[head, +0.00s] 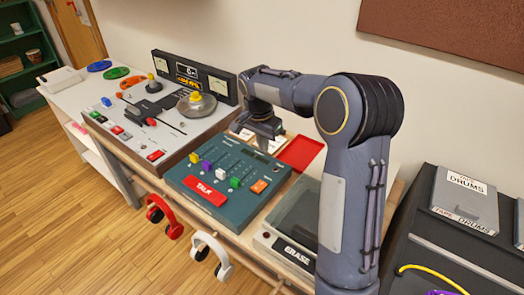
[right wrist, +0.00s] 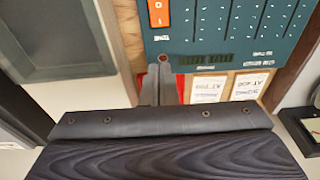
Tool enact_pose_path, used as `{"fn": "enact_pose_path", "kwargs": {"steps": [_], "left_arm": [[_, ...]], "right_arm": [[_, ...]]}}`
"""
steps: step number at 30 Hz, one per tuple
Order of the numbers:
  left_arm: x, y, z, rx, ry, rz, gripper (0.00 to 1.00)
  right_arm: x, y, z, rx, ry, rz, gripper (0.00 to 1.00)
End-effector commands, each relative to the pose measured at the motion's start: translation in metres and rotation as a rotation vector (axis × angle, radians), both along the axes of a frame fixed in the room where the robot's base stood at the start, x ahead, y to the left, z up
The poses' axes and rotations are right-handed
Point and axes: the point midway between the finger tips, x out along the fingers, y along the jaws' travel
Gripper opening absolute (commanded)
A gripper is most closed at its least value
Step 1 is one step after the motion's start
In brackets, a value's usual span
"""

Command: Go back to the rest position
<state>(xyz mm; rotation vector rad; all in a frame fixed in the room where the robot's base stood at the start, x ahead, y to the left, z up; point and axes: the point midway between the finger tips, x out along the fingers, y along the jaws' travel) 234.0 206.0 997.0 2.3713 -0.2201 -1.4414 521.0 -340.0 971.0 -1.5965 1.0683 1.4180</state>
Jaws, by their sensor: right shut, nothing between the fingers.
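My right arm comes in from the right side of the head view and bends over the bench. Its gripper (head: 264,145) points down beyond the far edge of the teal mixer panel (head: 195,187). In the right wrist view the two fingers (right wrist: 158,85) are together with nothing between them. They hang over the red tray, next to the panel's edge. My left gripper is not in view.
The red tray (head: 302,152) lies behind the mixer. A box marked ERASE (head: 292,252) stands near my forearm. A tape-machine console (head: 160,125) is at left. Red headphones (head: 163,215) and white headphones (head: 212,255) hang at the front edge. A drums case (head: 466,198) stands right.

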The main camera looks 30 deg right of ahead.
Motion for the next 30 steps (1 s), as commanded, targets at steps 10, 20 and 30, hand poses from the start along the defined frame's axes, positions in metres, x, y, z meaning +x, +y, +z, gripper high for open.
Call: {"fn": "enact_pose_path", "kwargs": {"steps": [10,20,30], "left_arm": [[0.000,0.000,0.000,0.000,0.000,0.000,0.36],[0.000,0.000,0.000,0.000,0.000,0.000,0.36],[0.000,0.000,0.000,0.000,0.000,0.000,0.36]], "right_arm": [[0.000,0.000,0.000,0.000,-0.001,0.000,0.00],[-0.020,0.004,0.014,0.042,-0.028,0.062,0.00],[-0.162,0.060,0.061,0.205,-0.268,0.551,0.00]]}}
